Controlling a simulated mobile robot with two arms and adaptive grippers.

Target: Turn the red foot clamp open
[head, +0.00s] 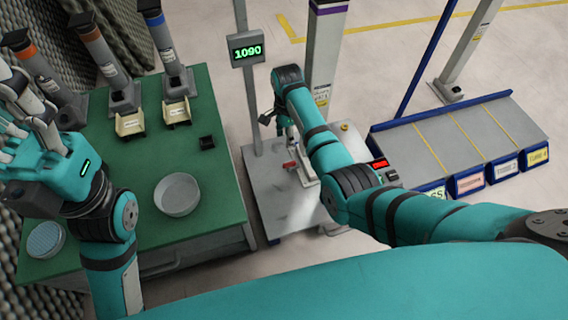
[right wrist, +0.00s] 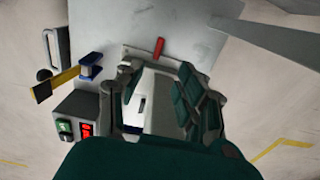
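The red foot clamp (right wrist: 158,48) shows in the right wrist view as a short red lever on the pale base plate, beyond my fingertips. In the head view the red clamp (head: 290,165) is a small red spot on the grey platform, beside my right arm. My right gripper (right wrist: 150,88) is open, its two dark green fingers wide apart, with a white block visible between them. It appears not to touch the red lever. In the head view my right gripper (head: 277,119) is small and partly hidden by its arm. My left gripper (head: 22,112) is at the left edge, over the green table; its opening is unclear.
A box with a red display (right wrist: 86,129) and green button stands left of my right fingers, near a yellow bar (right wrist: 55,83). A bin rack (head: 470,145) stands at right.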

